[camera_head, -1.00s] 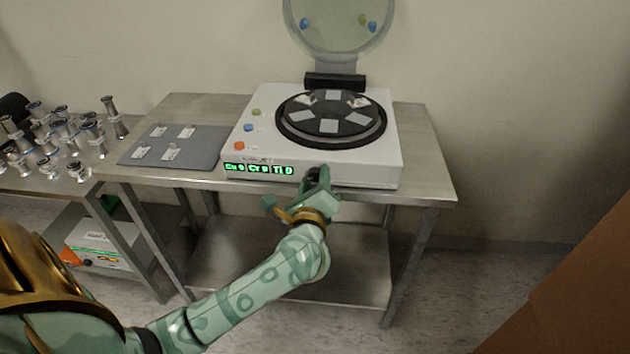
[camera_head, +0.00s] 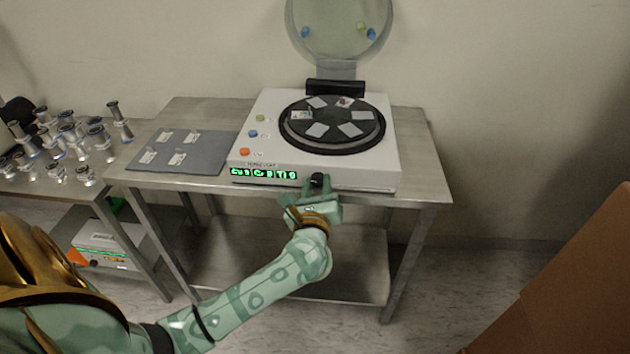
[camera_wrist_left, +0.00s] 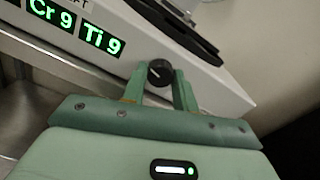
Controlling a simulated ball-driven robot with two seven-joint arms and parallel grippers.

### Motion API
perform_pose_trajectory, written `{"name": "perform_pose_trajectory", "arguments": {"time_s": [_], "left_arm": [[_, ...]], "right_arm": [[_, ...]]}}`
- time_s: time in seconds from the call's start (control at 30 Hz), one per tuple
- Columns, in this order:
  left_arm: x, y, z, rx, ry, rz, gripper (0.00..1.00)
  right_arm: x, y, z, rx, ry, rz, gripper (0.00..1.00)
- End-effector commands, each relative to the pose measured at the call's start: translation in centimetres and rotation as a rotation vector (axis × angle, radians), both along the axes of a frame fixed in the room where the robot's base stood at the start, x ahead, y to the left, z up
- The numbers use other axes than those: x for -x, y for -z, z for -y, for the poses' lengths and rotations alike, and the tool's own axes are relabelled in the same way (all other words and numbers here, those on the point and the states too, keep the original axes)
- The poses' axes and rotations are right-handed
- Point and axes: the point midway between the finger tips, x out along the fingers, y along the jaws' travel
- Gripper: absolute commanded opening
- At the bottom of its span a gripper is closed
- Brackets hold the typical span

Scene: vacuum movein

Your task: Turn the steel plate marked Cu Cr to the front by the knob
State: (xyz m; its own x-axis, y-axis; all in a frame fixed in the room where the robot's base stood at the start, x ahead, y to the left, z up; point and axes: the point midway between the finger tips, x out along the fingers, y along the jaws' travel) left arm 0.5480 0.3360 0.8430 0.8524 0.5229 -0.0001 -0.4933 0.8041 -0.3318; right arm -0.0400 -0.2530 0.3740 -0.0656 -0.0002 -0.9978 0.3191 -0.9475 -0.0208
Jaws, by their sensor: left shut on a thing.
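The white coater (camera_head: 245,140) stands on the steel table with its lid raised. Its dark round turntable (camera_head: 333,146) carries several small pale plates. One plate with coloured marking (camera_head: 301,115) sits at the left, and one with dark print (camera_head: 344,102) sits at the back; the lettering is too small to read, so I cannot tell which is Cu Cr. A plain plate (camera_head: 317,130) lies front left. My left gripper (camera_head: 316,184) is shut on the black knob (camera_wrist_left: 160,72) on the coater's front face, one finger on each side. My right gripper is out of view.
A green-lit display (camera_head: 265,174) shows Cu, Cr and Ti readouts left of the knob. A grey mat (camera_head: 160,163) with several small plates lies left of the coater. Metal fittings (camera_head: 70,130) crowd the left table. A brown box-like surface (camera_head: 565,290) fills the lower right.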

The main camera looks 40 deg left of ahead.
Motion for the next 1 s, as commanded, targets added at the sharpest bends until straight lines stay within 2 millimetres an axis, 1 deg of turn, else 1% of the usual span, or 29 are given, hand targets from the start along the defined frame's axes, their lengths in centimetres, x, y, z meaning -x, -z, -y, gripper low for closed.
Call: {"name": "perform_pose_trajectory", "arguments": {"time_s": [0.03, 1.0], "left_arm": [[0.1, -0.4, 0.0, -0.037, 0.0, -0.022, 0.06], [0.1, -0.3, 0.0, -0.821, 0.002, -0.507, 0.06]], "right_arm": [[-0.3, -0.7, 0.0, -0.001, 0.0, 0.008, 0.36], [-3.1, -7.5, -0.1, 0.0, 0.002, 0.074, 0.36]]}}
